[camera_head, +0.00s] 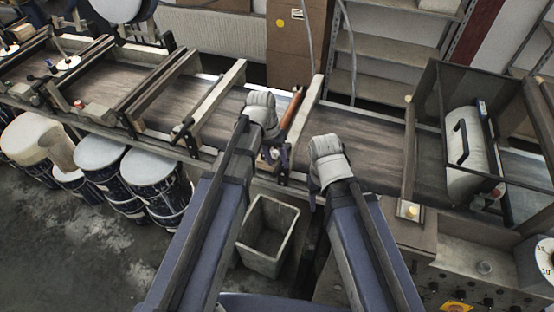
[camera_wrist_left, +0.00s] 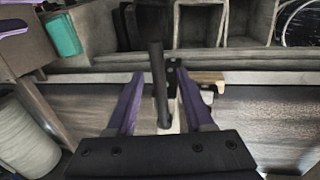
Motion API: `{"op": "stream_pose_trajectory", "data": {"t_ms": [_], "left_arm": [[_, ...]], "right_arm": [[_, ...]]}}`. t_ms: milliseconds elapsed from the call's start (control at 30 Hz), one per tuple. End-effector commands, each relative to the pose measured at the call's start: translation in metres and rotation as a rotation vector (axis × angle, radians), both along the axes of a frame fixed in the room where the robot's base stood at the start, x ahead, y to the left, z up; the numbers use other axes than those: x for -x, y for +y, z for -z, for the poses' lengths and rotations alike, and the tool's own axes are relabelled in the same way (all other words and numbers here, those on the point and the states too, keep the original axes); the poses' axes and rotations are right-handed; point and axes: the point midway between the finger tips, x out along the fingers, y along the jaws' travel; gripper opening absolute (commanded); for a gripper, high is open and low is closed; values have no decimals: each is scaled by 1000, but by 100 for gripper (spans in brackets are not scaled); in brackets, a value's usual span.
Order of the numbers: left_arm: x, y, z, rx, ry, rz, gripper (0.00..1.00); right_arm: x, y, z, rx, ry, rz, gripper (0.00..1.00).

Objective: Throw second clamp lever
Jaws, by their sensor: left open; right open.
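A clamp lever shows in the left wrist view as a dark upright bar (camera_wrist_left: 157,85) on a black bracket at the conveyor's edge. My left gripper (camera_head: 271,156) is over the conveyor's near edge in the head view and mostly covers the clamp there. Its two purple fingers stand open on either side of the bar in the left wrist view; I cannot tell whether they touch it.
A conveyor belt (camera_head: 370,135) runs across the view, with an orange-brown roller (camera_head: 293,112) beside the left gripper. A grey bin (camera_head: 268,238) stands below between my arms. Drums (camera_head: 155,180) stand at the left. A glass-sided machine (camera_head: 465,150) is at the right.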

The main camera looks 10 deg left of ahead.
Motion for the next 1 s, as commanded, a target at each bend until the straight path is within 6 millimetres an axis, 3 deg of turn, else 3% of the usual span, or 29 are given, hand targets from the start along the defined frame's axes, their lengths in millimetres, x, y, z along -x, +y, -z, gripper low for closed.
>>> {"op": "stream_pose_trajectory", "data": {"t_ms": [600, 1000], "left_arm": [[-3, 13, -69, -1, 0, -1, 52], [-3, 15, -75, -1, 0, 0, 52]], "right_arm": [[0, 0, -69, -2, -1, 12, 56], [0, 0, -75, -2, 1, 12, 56]]}}
